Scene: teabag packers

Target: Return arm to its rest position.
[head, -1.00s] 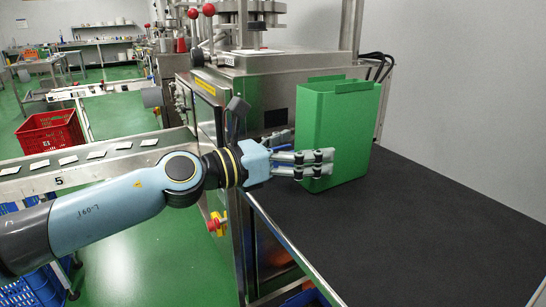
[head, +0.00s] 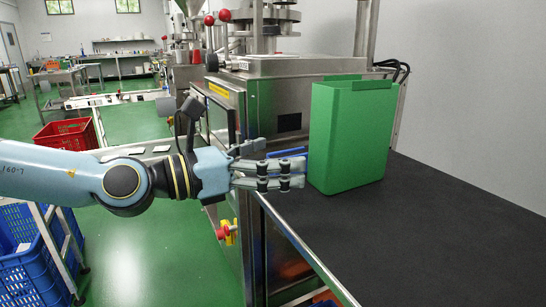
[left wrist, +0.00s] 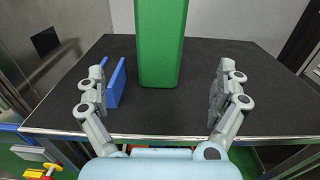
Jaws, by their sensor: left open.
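My left gripper (head: 283,175) reaches in from the left in the head view, at the near left edge of the black table. It also shows in the left wrist view (left wrist: 160,93), where its two fingers are wide apart with nothing between them. A tall green bin (head: 350,140) stands upright on the table just beyond the fingertips. The bin also shows in the left wrist view (left wrist: 160,45), past the fingers and apart from them. My right gripper is not in either view.
A blue flat piece (left wrist: 116,83) stands on the table beside the left finger. A steel machine (head: 270,80) stands behind the arm. A red crate (head: 66,135) and a blue crate (head: 35,255) are at the left. The black table top (head: 400,240) is clear at the right.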

